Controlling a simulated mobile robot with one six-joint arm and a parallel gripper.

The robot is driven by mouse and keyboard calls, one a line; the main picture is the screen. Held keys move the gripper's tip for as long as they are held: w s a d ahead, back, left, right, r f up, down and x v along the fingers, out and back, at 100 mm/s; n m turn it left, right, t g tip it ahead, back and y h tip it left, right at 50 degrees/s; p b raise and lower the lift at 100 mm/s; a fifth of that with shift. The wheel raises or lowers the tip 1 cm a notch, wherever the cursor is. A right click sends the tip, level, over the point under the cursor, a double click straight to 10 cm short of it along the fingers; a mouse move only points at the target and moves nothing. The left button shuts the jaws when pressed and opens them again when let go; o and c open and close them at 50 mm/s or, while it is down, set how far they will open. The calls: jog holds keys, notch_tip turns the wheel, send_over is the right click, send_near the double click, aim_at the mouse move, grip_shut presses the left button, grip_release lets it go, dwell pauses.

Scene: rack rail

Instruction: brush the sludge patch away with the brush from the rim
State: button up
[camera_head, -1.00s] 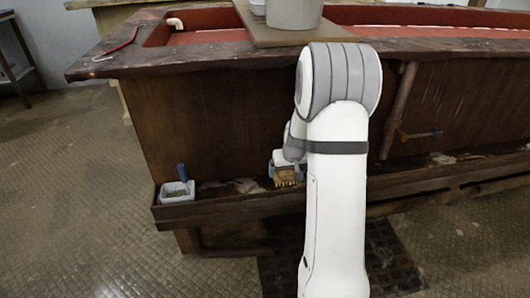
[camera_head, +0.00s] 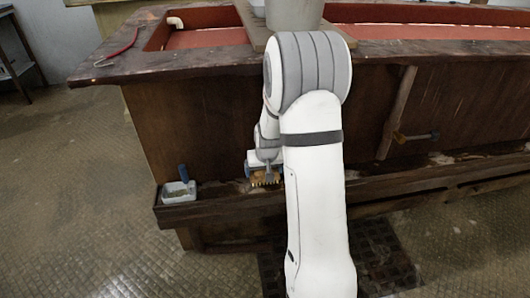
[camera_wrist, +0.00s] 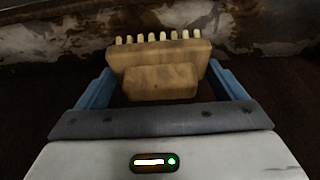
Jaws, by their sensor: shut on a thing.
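My gripper (camera_wrist: 155,95) is shut on a tan wooden brush (camera_wrist: 160,82) with a row of pale bristle tufts, pointing away from the wrist. In the head view the brush (camera_head: 265,180) hangs low at the ledge, bristles down, left of my arm. Pale, grimy patches (camera_head: 238,187) mark the ledge beside and behind it. The wrist view shows whitish grime (camera_wrist: 180,20) just beyond the bristles. I cannot tell which stain is the sludge patch, nor whether the bristles touch it.
A small white tub (camera_head: 178,192) with a blue-handled item stands at the ledge's left end. A grey bucket (camera_head: 294,15) sits on a board across the trough's top rim (camera_head: 200,57).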

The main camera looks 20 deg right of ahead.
jog(key=shift+v, duration=0.85)
jog(key=shift+w+d+r+p, duration=0.1)
jog(key=shift+r+p, duration=0.9)
jog(key=shift+r, duration=0.25)
jog(key=shift+w+d+r+p, duration=0.1)
jog(key=shift+w+r+p, duration=0.05)
jog(key=shift+r+p, duration=0.95)
jog(key=shift+a+r, duration=0.1)
